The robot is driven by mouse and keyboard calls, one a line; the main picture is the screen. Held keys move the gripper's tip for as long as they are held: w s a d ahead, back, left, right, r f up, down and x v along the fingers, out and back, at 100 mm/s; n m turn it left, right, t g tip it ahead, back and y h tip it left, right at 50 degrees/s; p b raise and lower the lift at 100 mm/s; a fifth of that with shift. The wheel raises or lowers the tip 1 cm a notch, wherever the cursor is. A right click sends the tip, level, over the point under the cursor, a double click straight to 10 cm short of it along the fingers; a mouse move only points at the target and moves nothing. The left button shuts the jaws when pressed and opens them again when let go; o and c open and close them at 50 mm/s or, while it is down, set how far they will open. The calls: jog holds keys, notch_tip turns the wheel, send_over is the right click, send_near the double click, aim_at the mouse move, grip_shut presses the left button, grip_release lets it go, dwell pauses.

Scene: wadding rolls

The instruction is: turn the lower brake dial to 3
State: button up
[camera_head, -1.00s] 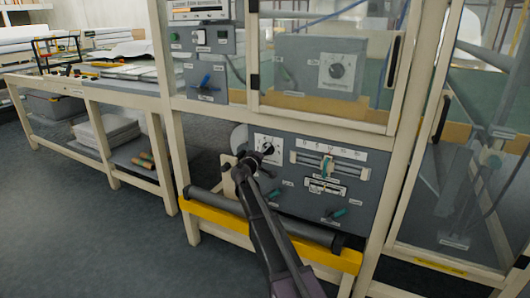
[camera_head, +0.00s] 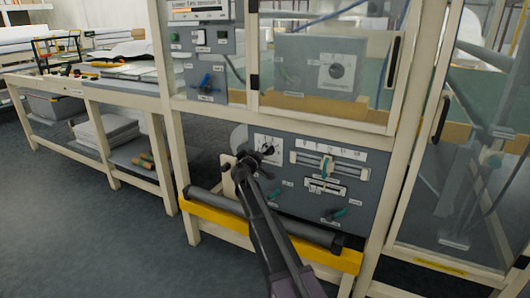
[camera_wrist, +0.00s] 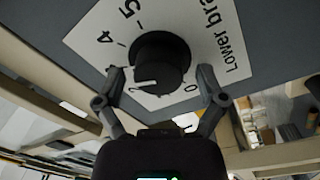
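The lower brake dial (camera_wrist: 162,60) is a round black knob on a white scale plate (camera_wrist: 98,38) lettered "Lower bra…". The numbers 5, 4 and 0 are readable; others lie partly behind the knob. A small white mark shows on the knob's lower left side, but the exact setting is unclear. My gripper (camera_wrist: 163,82) has its two fingers spread, one on each side of the knob's near part, with gaps visible between fingers and knob. In the head view the dial plate (camera_head: 267,146) is partly hidden behind my gripper (camera_head: 255,160).
The grey panel also carries a slider scale (camera_head: 329,160) and a lower teal-handled knob (camera_head: 336,214) to the right. A dark roller (camera_head: 290,228) and a yellow bar (camera_head: 215,219) run below. Another dial (camera_head: 337,71) sits higher, behind glass.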

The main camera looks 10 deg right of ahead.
jog(key=shift+s+n, duration=0.1)
jog(key=shift+n, duration=0.3)
jog(key=n, duration=0.5)
jog(key=shift+f, duration=0.1)
jog(key=n, duration=1.2)
jog(key=shift+d+f+n+y, duration=0.1)
jog(key=shift+d+n+y, duration=0.05)
jog(key=shift+n+y, duration=0.25)
jog(key=n, duration=0.6)
jog(key=shift+s, duration=0.15)
jog(key=s+d+v, duration=0.1)
jog(key=v, duration=1.3)
jog(key=s+d+r+m+g+y+p, duration=0.1)
jog(key=s+d+m+g+p, duration=0.3)
jog(key=s+m+p, duration=0.4)
jog(key=s+d+r+m+g+y+p, duration=0.2)
jog(key=s+d+m+g+p, duration=0.3)
jog(key=m+p, duration=0.5)
jog(key=shift+s+d+r+g, duration=0.3)
jog(key=shift+s+d+r, duration=0.6)
jog(key=shift+s, duration=0.9)
